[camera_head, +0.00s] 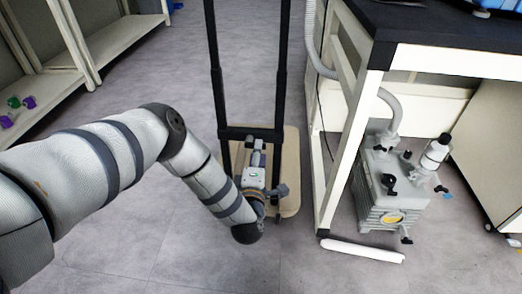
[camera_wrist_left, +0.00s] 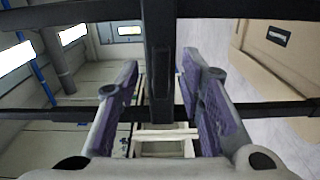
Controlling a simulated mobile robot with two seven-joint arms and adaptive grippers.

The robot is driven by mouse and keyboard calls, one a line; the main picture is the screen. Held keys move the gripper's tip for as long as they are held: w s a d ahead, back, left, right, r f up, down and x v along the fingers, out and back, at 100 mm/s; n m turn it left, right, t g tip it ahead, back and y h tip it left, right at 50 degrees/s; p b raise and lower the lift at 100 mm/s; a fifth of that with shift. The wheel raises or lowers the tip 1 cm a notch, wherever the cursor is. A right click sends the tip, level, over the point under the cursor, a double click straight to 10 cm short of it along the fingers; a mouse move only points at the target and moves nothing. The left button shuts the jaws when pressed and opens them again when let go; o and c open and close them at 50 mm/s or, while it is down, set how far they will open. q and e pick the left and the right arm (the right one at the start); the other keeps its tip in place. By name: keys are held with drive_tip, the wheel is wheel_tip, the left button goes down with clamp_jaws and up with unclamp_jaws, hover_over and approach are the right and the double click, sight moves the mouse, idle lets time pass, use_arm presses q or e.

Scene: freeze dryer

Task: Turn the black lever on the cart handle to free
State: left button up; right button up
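The cart's black handle frame (camera_head: 217,85) stands upright, with two posts and a low crossbar, over a pale wooden deck (camera_head: 291,150). My left gripper (camera_head: 257,147) is low between the posts, close to the crossbar. In the left wrist view the gripper (camera_wrist_left: 162,100) is open, its purple-padded fingers well apart. A dark upright piece (camera_wrist_left: 160,75) shows between the fingers, with gaps on both sides. I cannot tell whether this is the lever or whether it lies deeper than the fingertips. The lever is not clearly distinguishable in the head view. My right gripper is not in view.
A white-framed bench with a dark top (camera_head: 450,22) stands close to the right of the cart. A grey pump (camera_head: 390,190) with a hose sits under it. Shelves (camera_head: 125,35) stand at the upper left. Open floor lies left of the cart.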

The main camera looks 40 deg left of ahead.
use_arm(q)
drive_tip(key=x, duration=0.3)
drive_tip(key=shift+w+a+b, duration=0.15)
drive_tip(key=shift+w+b, duration=0.25)
clamp_jaws()
